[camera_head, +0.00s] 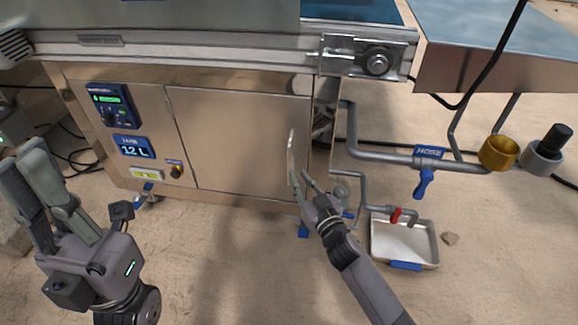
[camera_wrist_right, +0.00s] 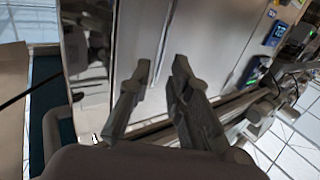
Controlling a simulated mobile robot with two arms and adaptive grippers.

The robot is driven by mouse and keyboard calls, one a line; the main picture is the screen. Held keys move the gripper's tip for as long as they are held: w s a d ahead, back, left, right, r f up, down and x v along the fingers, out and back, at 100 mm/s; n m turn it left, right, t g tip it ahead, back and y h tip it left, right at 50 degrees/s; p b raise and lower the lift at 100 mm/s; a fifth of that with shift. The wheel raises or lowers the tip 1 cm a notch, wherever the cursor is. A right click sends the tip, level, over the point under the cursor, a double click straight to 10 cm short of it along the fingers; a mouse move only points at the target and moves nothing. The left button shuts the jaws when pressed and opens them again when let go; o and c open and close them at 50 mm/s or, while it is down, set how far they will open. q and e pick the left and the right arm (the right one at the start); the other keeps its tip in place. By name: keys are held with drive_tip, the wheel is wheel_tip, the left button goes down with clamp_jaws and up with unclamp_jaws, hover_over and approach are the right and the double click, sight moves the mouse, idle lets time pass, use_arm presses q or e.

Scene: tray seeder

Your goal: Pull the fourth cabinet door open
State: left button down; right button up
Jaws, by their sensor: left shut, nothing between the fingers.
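A steel cabinet door (camera_head: 235,143) fills the middle of the machine's front and looks closed. It also shows in the right wrist view (camera_wrist_right: 200,35). Its upright bar handle (camera_head: 291,150) stands near the door's right edge. My right gripper (camera_head: 303,178) is at the handle's lower end, fingers pointing up toward the door. In the right wrist view its two fingers (camera_wrist_right: 161,66) are apart with nothing visible held between them. I cannot tell whether a finger touches the handle. My left gripper (camera_head: 32,158) is shut and empty, left of the machine, away from the door.
A control panel (camera_head: 109,104) is left of the door. The sandy floor before the door is clear.

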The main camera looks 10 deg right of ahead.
sight(290, 163)
drive_tip(key=b+x, duration=0.2)
drive_tip(key=x, duration=0.5)
drive_tip(key=shift+w, duration=0.35)
drive_tip(key=shift+c, duration=0.3)
clamp_jaws()
